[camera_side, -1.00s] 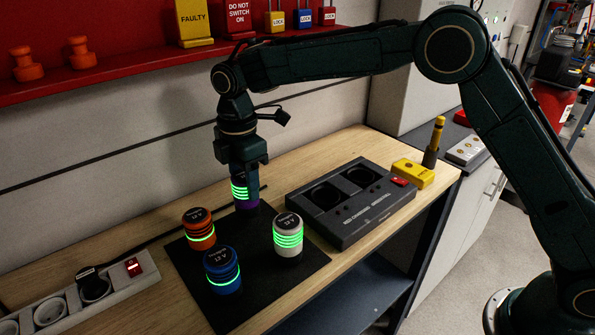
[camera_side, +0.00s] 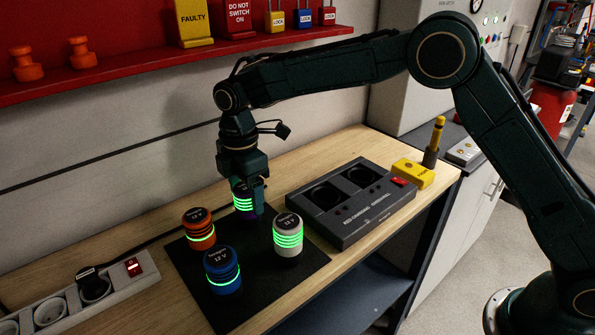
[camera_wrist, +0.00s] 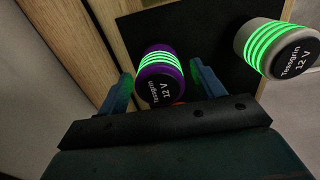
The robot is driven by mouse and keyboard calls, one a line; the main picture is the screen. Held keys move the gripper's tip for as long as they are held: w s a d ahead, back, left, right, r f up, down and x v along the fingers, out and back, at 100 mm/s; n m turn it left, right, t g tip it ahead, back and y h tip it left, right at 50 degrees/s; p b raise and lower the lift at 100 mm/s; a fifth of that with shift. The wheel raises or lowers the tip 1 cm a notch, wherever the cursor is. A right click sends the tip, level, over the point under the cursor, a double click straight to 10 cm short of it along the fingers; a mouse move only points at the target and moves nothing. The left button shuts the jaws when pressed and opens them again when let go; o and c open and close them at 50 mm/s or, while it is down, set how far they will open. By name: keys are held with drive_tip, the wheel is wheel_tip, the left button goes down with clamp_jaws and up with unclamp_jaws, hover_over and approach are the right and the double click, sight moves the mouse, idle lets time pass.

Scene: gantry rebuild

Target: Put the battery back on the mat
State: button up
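A purple battery (camera_side: 244,203) with glowing green rings stands upright at the far corner of the black mat (camera_side: 267,290), partly hidden by my gripper. In the wrist view my gripper's (camera_wrist: 162,80) two fingers are on either side of the battery, with a narrow gap at each side. An orange battery (camera_side: 199,234), a blue battery (camera_side: 223,274) and a white battery (camera_side: 287,240) also stand on the mat.
A dark charging station (camera_side: 340,218) with two round wells lies right of the mat. A yellow block (camera_side: 412,173) is behind it. A white power strip (camera_side: 125,278) lies at the left. The red shelf (camera_side: 120,70) is above at the back.

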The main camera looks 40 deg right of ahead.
wheel_tip(320, 180, up, 12)
drive_tip(key=shift+r, duration=0.15)
idle(0.7)
idle(0.5)
drive_tip(key=s+d+r+m+t, duration=0.1)
drive_tip(key=s+d+r+m, duration=0.4)
drive_tip(key=s+d, duration=0.25)
drive_tip(key=s+d+r+m+t, duration=0.2)
drive_tip(key=s+d+r+m, duration=0.2)
drive_tip(key=s+d, duration=0.35)
drive_tip(key=s+d+f+m+t, duration=0.1)
drive_tip(key=s+d+f+m, duration=0.1)
drive_tip(key=s, duration=0.4)
drive_tip(key=s+d+f+m, duration=0.2)
drive_tip(key=s+f+m, duration=0.1)
drive_tip(key=s, duration=0.3)
drive_tip(key=s+d+f+m+t, duration=0.1)
drive_tip(key=s+d+f+m, duration=0.1)
drive_tip(key=s, duration=0.5)
drive_tip(key=shift+d+f+m+t, duration=0.35)
drive_tip(key=shift+d+m, duration=0.2)
drive_tip(key=shift+m, duration=0.45)
